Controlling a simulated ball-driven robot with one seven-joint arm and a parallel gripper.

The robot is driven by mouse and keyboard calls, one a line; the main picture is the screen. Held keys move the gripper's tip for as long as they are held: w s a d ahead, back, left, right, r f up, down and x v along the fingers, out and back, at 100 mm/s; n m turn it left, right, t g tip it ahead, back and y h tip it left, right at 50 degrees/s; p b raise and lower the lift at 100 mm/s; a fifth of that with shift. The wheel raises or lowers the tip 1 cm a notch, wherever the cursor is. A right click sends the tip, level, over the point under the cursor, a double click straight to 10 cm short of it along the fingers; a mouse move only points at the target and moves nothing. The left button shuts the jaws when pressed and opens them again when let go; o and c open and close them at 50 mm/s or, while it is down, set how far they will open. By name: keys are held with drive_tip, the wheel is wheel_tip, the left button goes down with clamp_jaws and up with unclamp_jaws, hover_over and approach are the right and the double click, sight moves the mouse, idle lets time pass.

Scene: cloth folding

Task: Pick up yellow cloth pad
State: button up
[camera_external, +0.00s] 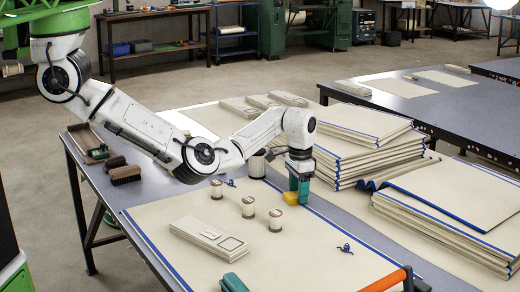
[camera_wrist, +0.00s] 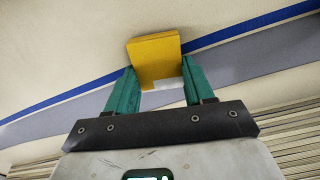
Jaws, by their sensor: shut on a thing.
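The yellow cloth pad (camera_external: 291,198) is a small block at my gripper's fingertips in the external view, just above or on the cream cloth; I cannot tell whether it touches. It also shows in the wrist view (camera_wrist: 155,58), between the two green fingers. My gripper (camera_external: 299,192) points down and is shut on the pad, with a finger on each side of it in the wrist view (camera_wrist: 160,86). A pale patch shows at the pad's lower edge.
A large cream cloth with blue edging (camera_external: 330,225) covers much of the table. Several thread spools (camera_external: 248,207) stand left of my gripper. A folded cloth stack (camera_external: 355,150) is close on the right. A folded bundle (camera_external: 209,236) lies in front. An orange bar (camera_external: 385,281) is at the front edge.

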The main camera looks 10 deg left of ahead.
drive_tip(key=shift+c, duration=0.6)
